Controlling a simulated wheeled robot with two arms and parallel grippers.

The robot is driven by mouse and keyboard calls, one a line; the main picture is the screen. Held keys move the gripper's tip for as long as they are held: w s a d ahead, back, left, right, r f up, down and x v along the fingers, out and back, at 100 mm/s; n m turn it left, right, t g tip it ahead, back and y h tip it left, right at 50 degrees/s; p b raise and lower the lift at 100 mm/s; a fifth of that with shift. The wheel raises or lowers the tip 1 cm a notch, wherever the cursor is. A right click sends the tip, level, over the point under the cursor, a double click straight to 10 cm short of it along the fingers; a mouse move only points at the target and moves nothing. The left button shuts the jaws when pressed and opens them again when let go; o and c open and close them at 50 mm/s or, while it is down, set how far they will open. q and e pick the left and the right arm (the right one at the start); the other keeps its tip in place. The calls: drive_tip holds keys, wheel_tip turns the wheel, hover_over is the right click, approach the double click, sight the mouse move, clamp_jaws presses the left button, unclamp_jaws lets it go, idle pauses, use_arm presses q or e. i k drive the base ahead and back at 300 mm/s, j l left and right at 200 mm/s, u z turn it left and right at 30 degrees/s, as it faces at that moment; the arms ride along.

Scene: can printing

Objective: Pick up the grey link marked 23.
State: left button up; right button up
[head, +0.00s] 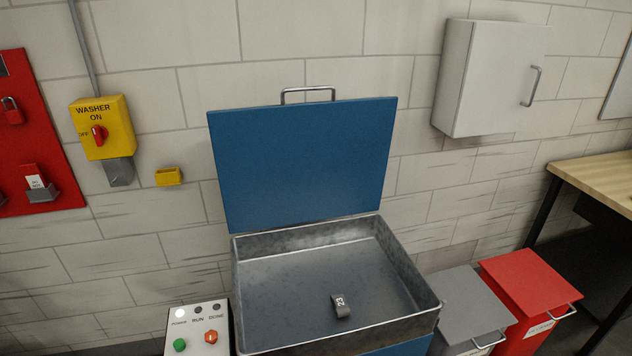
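The grey link (341,306) is a small dark grey piece with "23" in white on it. It lies on the floor of an open metal basin (258,243), near the front and right of the middle. Nothing covers it. Neither of my grippers shows in the head view.
The basin's blue lid (305,160) stands open against the wall. A control box (198,325) with green and red buttons is at the left. A grey bin (468,303) and a red bin (528,285) stand at the right. A yellow washer switch (102,128) is on the wall.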

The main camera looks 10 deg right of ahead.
sight(342, 308)
drive_tip(key=i+l+u, duration=0.25)
drive_tip(key=l, duration=0.6)
drive_tip(key=l+u, duration=0.25)
drive_tip(key=l, duration=0.55)
drive_tip(key=k, duration=0.05)
